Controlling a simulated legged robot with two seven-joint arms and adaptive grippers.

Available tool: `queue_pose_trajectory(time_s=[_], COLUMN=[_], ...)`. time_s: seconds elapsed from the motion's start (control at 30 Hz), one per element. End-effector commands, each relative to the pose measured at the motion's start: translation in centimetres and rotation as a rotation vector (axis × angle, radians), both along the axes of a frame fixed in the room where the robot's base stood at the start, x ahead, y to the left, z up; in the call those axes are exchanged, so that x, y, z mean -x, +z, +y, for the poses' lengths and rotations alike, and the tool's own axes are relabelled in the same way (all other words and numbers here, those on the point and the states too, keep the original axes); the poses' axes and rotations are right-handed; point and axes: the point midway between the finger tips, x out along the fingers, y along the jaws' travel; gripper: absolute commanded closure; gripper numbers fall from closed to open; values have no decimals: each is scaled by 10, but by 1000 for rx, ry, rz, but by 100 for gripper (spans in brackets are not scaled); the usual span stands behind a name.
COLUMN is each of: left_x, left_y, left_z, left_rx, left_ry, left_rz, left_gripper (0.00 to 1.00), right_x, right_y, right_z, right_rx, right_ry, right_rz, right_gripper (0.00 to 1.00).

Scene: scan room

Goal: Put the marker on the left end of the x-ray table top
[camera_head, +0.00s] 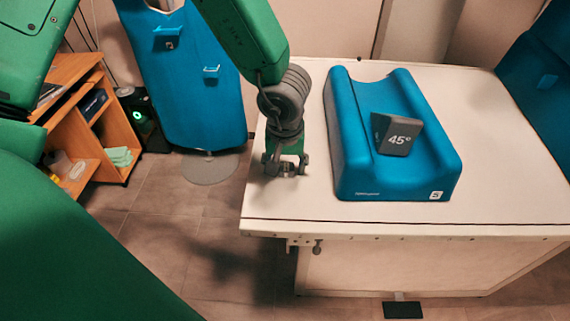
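The x-ray table top (500,130) is a pale slab with a dark line along its front edge. Its left end lies under my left gripper (286,170), which points down with its fingers apart and nothing clearly seen between them. I cannot tell whether it touches the surface. A dark wedge block marked 45° (398,135), the only marker-like thing I can make out, rests tilted on a blue positioning cushion (400,178), right of the gripper. My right gripper is not in view.
The cushion fills the middle of the table top. The table's right side is bare. Another blue item (540,85) is at the far right.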

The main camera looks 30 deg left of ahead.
Motion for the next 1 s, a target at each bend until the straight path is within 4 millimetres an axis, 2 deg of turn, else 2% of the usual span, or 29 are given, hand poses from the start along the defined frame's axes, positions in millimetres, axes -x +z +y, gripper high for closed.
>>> queue_pose_trajectory(time_s=[0.23, 0.33, 0.7, 0.83, 1.0], left_x=[0, 1, 10, 12, 14], left_y=[3, 12, 87, 107, 119], left_z=[-3, -2, -6, -8, -11], left_rx=[-2, 1, 3, 2, -1], left_ry=[-1, 1, 0, 1, -1], left_rz=[-1, -2, -2, -2, 0], left_gripper=[50, 50, 50, 50, 50], right_x=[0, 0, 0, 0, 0], right_y=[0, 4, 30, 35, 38], right_z=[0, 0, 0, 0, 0], right_rx=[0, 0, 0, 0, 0], right_ry=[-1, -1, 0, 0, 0], right_rz=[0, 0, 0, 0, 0], right_gripper=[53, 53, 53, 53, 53])
